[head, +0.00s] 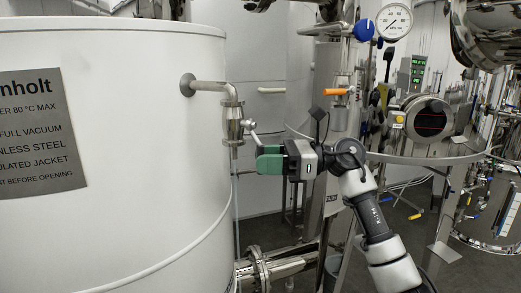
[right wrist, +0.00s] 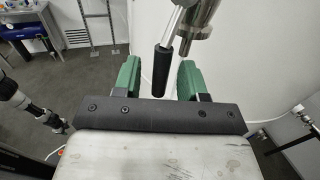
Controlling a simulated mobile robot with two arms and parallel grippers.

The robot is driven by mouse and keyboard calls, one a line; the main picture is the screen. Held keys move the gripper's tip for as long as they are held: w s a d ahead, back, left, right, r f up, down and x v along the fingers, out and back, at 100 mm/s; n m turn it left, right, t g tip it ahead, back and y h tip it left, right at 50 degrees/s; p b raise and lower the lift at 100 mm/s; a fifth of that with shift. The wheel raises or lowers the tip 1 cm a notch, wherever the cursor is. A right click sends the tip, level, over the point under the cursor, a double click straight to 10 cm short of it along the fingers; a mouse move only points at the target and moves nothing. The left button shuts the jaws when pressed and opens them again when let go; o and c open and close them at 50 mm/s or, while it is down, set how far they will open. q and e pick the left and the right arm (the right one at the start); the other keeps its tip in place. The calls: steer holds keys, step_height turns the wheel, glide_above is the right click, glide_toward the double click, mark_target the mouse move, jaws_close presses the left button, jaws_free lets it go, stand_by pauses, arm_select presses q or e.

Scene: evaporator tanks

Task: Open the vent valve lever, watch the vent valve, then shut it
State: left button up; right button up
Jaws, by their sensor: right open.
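The vent valve (head: 233,121) is a steel fitting on a short pipe coming out of the white tank. Its lever (head: 252,133) is a thin metal rod slanting down to the right, its lower end close to my right gripper (head: 266,160). In the right wrist view the lever's black grip (right wrist: 163,72) hangs in the gap between the green fingers of my right gripper (right wrist: 160,78). The fingers are open, with clear space on both sides of the grip. The steel valve body (right wrist: 199,22) is just above. My left gripper is not in view.
The white tank (head: 110,220) with a grey nameplate (head: 38,133) fills the left side. An orange handle (head: 334,92), a blue knob (head: 363,30) and a pressure gauge (head: 394,21) are to the right. A flanged steel pipe (head: 285,262) runs below.

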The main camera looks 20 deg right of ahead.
steer(key=shift+w+a+f, duration=0.1)
steer(key=shift+w+a, duration=0.1)
steer(key=shift+a, duration=0.4)
jaws_close()
